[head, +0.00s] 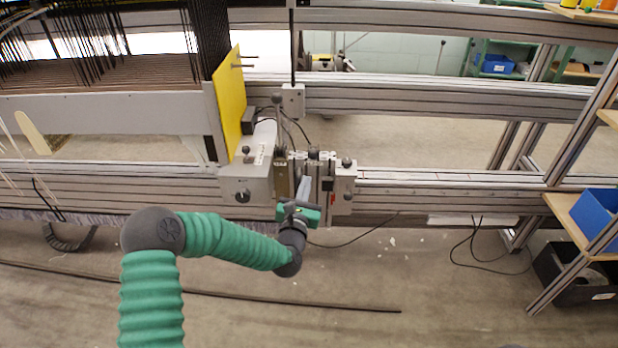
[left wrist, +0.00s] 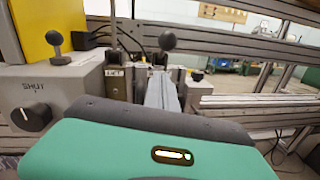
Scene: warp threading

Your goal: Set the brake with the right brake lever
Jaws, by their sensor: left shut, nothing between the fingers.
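The control unit (head: 262,178) sits on the front rail of the loom, at the right end of the warp. A tall lever (head: 278,112) with a dark ball top rises from its back. A black-ball lever (head: 313,153) stands among the metal plates; a ball lever also shows just past my fingers in the left wrist view (left wrist: 167,40). Another black knob (head: 347,162) is at the right block. No label clearly marks the right brake lever. My left gripper (head: 303,186) is shut and empty, its fingers pointing at the plates; contact cannot be told. My right gripper is out of view.
A rotary knob (head: 243,197) and a small ball lever (head: 246,150) are on the grey box at left. A yellow panel (head: 229,105) stands behind it. The rail to the right (head: 450,190) is clear. Cables hang below. A blue bin (head: 597,212) sits at far right.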

